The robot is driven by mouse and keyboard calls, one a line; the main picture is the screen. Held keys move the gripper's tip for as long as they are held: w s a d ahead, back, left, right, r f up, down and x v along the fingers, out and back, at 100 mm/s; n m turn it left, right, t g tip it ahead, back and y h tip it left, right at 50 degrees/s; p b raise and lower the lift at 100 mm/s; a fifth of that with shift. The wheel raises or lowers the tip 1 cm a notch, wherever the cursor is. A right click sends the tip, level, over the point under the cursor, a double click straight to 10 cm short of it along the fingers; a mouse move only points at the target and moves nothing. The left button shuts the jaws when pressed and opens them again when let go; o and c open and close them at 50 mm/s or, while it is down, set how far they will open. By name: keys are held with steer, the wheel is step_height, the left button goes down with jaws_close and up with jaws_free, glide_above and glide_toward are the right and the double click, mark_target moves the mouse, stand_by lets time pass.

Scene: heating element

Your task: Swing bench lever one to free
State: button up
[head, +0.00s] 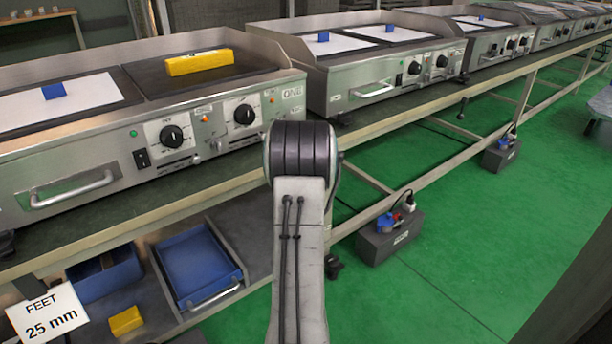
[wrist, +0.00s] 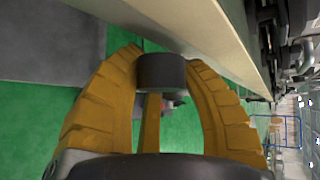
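In the wrist view, a short dark cylinder (wrist: 162,72), which looks like the knob of a lever, sits between the two yellow fingers of my gripper (wrist: 163,70). The fingers appear to touch it on both sides, near their tips. The rest of the lever is hidden behind the knob and fingers. In the head view my own arm covers the gripper and the bench edge behind it, so lever one cannot be made out there. The griddle marked ONE (head: 150,110) stands on the bench at left.
The bench edge (wrist: 220,40) runs close past my right finger in the wrist view. On the lower shelf are a blue tray (head: 198,262), a blue bin (head: 105,275) and a yellow block (head: 126,320). A grey box (head: 390,238) stands under the bench. Green floor (head: 470,260) is open at right.

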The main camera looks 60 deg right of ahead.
steer(key=shift+r, duration=0.1)
steer(key=v, duration=1.2)
steer(key=shift+w, duration=0.1)
stand_by(0.5)
